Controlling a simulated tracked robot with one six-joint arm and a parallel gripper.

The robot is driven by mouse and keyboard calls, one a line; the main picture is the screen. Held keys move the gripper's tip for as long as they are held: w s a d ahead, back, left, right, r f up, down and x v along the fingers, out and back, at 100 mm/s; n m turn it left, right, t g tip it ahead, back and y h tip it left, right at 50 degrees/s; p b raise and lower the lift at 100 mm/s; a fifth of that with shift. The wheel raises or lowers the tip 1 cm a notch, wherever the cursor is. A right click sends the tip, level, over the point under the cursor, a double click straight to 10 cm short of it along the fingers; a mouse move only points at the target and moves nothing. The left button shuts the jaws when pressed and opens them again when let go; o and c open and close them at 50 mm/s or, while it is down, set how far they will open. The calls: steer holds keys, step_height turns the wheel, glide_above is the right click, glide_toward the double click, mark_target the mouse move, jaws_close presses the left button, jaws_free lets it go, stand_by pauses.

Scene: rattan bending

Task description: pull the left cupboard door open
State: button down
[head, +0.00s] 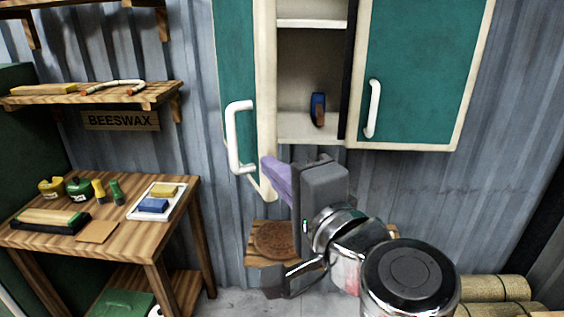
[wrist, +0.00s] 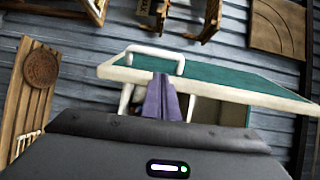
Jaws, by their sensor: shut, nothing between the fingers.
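The left cupboard door (head: 236,60) is teal with a cream frame and stands swung out, part open. Its white handle (head: 233,140) is on its outer face. In the wrist view the door (wrist: 230,72) slants across the middle, with the handle (wrist: 157,53) on its far side. My gripper (head: 268,163) is shut and empty, its purple fingers at the door's lower edge, off the handle. In the wrist view the fingertips (wrist: 163,79) overlap the cream edge; I cannot tell whether they touch it. The cupboard's inside (head: 300,65) shows beside the door.
The right cupboard door (head: 415,70) is shut. A small blue and brown object (head: 318,108) stands inside the cupboard. A workbench (head: 120,245) with pots and a tray is at the left, under a shelf (head: 60,98). A wooden stool (head: 262,262) is below the cupboard; rolled bundles (head: 495,288) lie at lower right.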

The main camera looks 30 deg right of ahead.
steer(key=s+a+f+n+g, duration=0.2)
steer(key=f+n+g, duration=0.4)
steer(key=f+n, duration=0.3)
steer(key=s+a+f+n+g+y, duration=0.1)
steer(key=a+f+n+g, duration=0.3)
steer(key=f+n, duration=0.5)
step_height(320, 180, down, 6)
steer(key=shift+s+r+g, duration=0.25)
steer(key=shift+s+g, duration=0.1)
steer(key=shift+g, duration=0.65)
steer(key=shift+a, duration=0.15)
